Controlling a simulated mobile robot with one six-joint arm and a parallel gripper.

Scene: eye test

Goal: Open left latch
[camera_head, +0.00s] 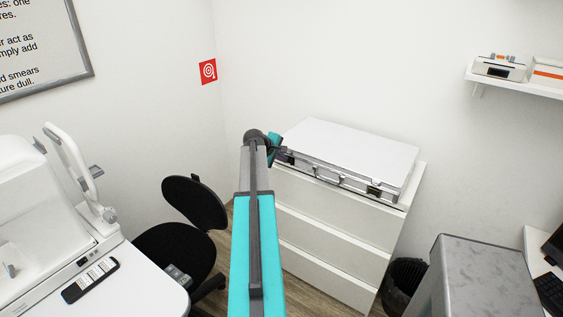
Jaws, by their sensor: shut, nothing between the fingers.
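A closed white case (350,150) with grey edges lies flat on a white drawer cabinet. Its front side faces me, with a handle in the middle (328,177) and a dark right latch (374,190). My arm reaches up from the bottom of the view. My gripper (287,154) is shut and empty at the left end of the case's front side. The left latch is small there and at least partly hidden by the gripper. I cannot tell whether the gripper touches it or whether the latch is open.
The white drawer cabinet (330,235) stands against the wall. A black chair (195,205) is left of my arm. A white desk with equipment is at far left. A dark bin (404,280) and a grey cabinet (480,280) are at lower right. A shelf (520,85) hangs upper right.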

